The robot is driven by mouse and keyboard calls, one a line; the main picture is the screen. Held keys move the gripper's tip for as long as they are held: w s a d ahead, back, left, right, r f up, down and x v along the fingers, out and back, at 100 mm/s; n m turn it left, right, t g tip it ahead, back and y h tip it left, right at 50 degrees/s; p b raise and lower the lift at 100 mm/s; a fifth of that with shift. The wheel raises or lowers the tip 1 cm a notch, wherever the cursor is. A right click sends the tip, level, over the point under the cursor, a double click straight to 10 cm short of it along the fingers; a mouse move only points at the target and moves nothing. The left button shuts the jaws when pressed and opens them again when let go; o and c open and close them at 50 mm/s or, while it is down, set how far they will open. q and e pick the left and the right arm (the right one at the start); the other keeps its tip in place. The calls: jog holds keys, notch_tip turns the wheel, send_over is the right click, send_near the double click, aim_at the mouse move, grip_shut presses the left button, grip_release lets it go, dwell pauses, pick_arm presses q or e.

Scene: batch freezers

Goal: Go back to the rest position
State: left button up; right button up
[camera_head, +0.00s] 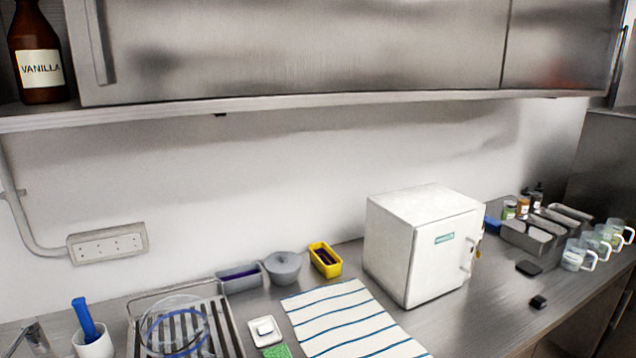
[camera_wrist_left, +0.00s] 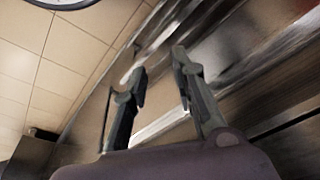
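My left gripper (camera_wrist_left: 158,75) shows in the left wrist view with its two dark fingers apart and nothing between them. Neither gripper is in the head view, and my right gripper is in neither view. In the head view a white box freezer (camera_head: 425,245) with its door shut stands on the steel counter (camera_head: 470,320).
Glass mugs (camera_head: 577,258) stand near the right edge. Steel wall cabinets (camera_head: 300,45) overhang the counter.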

pick_arm(q)
jog(key=s+f+b, duration=0.1)
jog(key=s+f, duration=0.2)
jog(key=f, duration=0.4)
jog(key=s+a+f+g+b, duration=0.1)
jog(key=s+f, duration=0.1)
jog(key=f, duration=0.4)
jog(key=s+f+b, duration=0.1)
jog(key=s+f, duration=0.2)
jog(key=f, duration=0.4)
jog(key=s+a+f+b, duration=0.2)
jog(key=s+f, duration=0.8)
jog(key=s, duration=0.1)
jog(key=shift+a+g+b, duration=0.15)
jog(key=shift+g+b, duration=0.15)
jog(key=shift+b, duration=0.1)
